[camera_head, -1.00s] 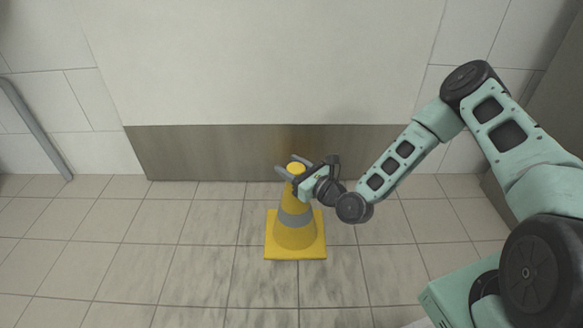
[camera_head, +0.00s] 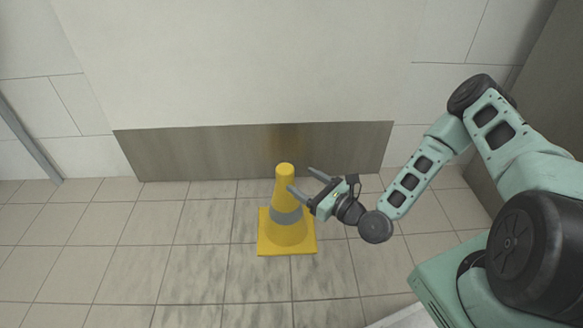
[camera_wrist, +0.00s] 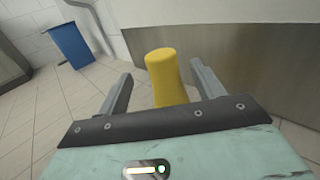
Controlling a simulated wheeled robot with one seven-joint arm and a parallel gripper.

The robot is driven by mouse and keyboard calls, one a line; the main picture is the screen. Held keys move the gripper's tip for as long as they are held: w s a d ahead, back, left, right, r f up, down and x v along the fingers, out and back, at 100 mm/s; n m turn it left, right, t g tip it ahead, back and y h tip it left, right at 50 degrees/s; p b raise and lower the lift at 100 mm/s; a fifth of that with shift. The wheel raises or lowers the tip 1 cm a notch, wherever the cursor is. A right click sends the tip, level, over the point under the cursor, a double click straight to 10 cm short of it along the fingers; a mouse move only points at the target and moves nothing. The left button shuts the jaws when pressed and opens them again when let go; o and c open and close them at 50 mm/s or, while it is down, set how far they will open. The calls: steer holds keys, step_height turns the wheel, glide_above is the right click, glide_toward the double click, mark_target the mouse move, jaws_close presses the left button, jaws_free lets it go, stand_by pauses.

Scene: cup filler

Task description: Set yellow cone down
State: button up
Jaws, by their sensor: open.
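The yellow cone (camera_head: 286,232) with a grey band stands upright on the tiled floor, its square base flat on the tiles. My gripper (camera_head: 301,180) is open and empty, just right of the cone's upper part, with its fingers pointing toward it. In the wrist view the cone's top (camera_wrist: 163,68) shows ahead, between the lines of the two open fingers (camera_wrist: 158,82). The lower part of the cone is hidden there by my gripper's body.
A wall with a brown-grey lower panel (camera_head: 200,155) stands behind the cone. A blue object (camera_wrist: 74,45), perhaps a bin, stands at the far left in the wrist view. The floor (camera_head: 120,240) left of the cone is clear.

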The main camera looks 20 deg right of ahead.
steer(key=s+a+r+n+g+h, duration=0.15)
steer(key=n+g, duration=0.25)
steer(key=n, duration=0.4)
steer(key=s+a+r+n+g, duration=0.2)
steer(key=a+n+g, duration=0.15)
steer(key=n, duration=0.45)
steer(key=s+a+r+n+g+h, duration=0.1)
steer(key=s+a+r+n+g, duration=0.1)
steer(key=n+g, duration=0.45)
steer(key=s+a+r+n+g+h, duration=0.2)
steer(key=s+r+n+h, duration=0.3)
steer(key=s+r+n, duration=1)
steer(key=s+r, duration=0.2)
steer(key=s, duration=0.3)
steer(key=shift+s+a+r+n, duration=0.2)
steer(key=shift+s+r+n, duration=0.15)
step_height(320, 180, up, 49)
steer(key=p, duration=5)
steer(key=shift+r, duration=0.2)
